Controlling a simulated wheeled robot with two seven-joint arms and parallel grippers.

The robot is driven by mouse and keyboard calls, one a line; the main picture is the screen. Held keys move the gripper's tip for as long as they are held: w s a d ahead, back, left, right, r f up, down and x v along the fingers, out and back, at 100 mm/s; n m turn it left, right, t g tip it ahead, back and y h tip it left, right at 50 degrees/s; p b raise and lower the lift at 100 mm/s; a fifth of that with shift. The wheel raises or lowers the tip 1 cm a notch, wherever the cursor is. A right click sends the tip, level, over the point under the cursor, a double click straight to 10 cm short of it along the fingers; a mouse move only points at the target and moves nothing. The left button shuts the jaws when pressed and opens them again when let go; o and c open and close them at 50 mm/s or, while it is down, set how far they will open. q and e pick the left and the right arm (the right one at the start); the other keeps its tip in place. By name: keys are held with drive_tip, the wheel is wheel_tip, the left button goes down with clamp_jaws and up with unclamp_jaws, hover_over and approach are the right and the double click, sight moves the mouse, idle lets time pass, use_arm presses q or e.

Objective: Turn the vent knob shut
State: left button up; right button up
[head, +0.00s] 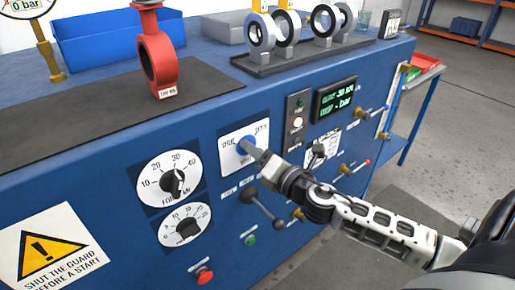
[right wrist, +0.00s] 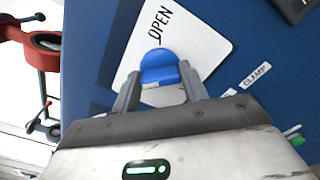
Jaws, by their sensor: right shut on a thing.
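The vent knob is blue and sits on a white label plate (head: 231,155) on the blue front panel. In the head view the knob (head: 246,146) shows partly behind my right gripper (head: 253,151). The plate's words look like "SHUT" at the left and "OPEN" at the right. In the right wrist view the blue knob (right wrist: 159,69) lies between the two grey fingers of my right gripper (right wrist: 160,92), which is shut on it. "OPEN" on the plate (right wrist: 200,45) reads above the knob there. My left gripper is not in view.
A black lever (head: 262,207) and a red button (head: 204,275) are below. A lit display (head: 335,98) is at the right. A red valve (head: 158,62) stands on top.

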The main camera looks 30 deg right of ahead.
use_arm(q)
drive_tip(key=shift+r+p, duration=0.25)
drive_tip(key=shift+p, duration=0.2)
use_arm(e)
drive_tip(key=shift+n, duration=1.9)
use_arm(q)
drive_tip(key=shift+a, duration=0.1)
use_arm(e)
drive_tip(key=o, duration=1)
use_arm(q)
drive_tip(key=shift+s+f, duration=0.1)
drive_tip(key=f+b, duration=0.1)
drive_tip(key=b, duration=0.2)
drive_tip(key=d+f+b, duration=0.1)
drive_tip(key=b, duration=0.2)
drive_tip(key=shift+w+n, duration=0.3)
use_arm(e)
drive_tip(key=s, duration=1)
drive_tip(key=s+d, duration=0.1)
drive_tip(key=s, duration=0.5)
drive_tip(key=shift+d, duration=0.1)
